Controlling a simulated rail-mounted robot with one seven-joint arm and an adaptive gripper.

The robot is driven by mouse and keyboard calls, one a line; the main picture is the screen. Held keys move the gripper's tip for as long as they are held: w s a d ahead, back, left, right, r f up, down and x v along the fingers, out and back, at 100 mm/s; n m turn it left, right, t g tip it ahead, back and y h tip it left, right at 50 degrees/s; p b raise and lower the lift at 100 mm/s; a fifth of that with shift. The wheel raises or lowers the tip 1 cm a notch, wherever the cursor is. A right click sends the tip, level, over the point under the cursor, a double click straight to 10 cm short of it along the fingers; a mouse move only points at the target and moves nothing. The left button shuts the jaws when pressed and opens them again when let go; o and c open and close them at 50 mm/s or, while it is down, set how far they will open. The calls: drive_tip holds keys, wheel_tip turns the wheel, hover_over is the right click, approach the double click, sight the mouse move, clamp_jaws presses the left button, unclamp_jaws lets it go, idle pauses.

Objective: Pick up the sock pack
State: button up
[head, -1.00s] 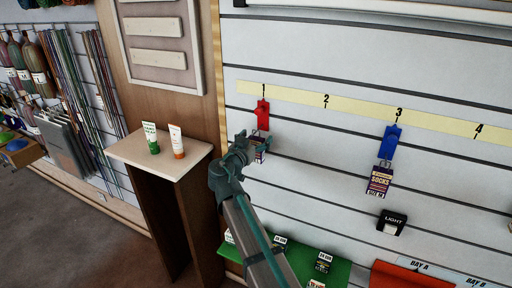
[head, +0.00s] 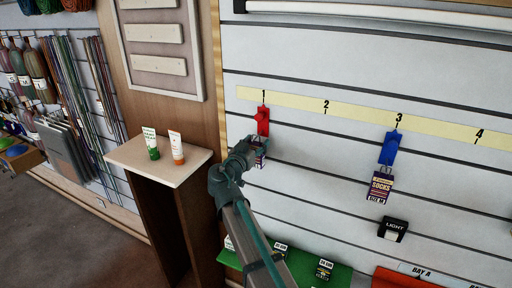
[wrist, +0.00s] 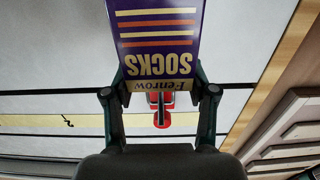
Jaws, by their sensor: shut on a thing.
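A purple sock pack with orange and white stripes (wrist: 158,40) fills the top of the wrist view, its SOCKS lettering upside down. My gripper (wrist: 160,88) is shut on it, one finger at each side near its header end. In the head view, my gripper (head: 256,151) is at the wall under number 1 and hides most of this pack (head: 261,161). A red clip (head: 262,121) is just above the pack; it also shows behind the pack in the wrist view (wrist: 160,105). I cannot tell whether the pack still hangs from it.
A second sock pack (head: 380,187) hangs from a blue clip (head: 390,147) under number 3. A black LIGHT box (head: 392,229) is below it. A green shelf (head: 336,275) lies below.

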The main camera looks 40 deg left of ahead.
drive_tip(key=b+v, duration=0.5)
drive_tip(key=v, duration=1.3)
drive_tip(key=shift+r, duration=0.15)
idle(0.3)
